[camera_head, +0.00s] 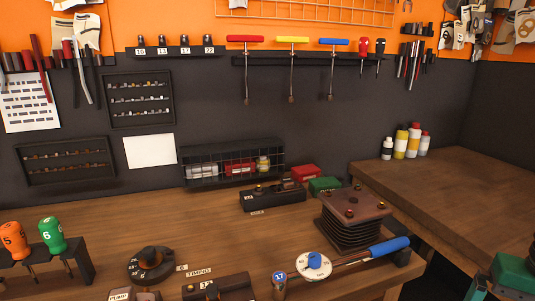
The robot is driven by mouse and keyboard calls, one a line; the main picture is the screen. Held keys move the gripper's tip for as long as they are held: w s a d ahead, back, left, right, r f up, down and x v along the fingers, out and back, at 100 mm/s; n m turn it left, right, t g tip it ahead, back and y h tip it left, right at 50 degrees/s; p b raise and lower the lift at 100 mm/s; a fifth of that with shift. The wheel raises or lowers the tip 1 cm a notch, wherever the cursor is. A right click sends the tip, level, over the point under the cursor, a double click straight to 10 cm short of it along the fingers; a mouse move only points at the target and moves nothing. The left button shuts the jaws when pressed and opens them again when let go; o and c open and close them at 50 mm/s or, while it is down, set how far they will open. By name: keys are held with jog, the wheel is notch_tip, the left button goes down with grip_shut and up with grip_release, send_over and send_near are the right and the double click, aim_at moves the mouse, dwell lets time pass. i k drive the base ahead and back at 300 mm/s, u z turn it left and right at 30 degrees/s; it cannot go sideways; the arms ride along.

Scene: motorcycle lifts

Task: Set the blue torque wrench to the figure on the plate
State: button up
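The blue torque wrench (390,246) lies on the bench at the lower right, its blue handle pointing right. A white dial (313,268) with a blue knob sits on its shaft; marks show around the rim, but the setting is too small to read. A blue-topped piece marked 17 (279,279) stands at its left end. Behind the wrench, a brown square plate (352,203) with bolts tops a dark ribbed stack; I can make out no figure on it.
A round dark dial block (151,264) stands beside a label reading TIMING (199,272). Orange and green screwdrivers (52,235) stand in a rack at left. A dark block (272,197) and red and green boxes (324,185) lie behind. The right-hand bench (470,190) is mostly clear.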

aim_at(314, 262)
jog(key=z, duration=0.25)
jog(key=k, duration=1.45)
jog(key=u, duration=0.8)
jog(key=i, duration=1)
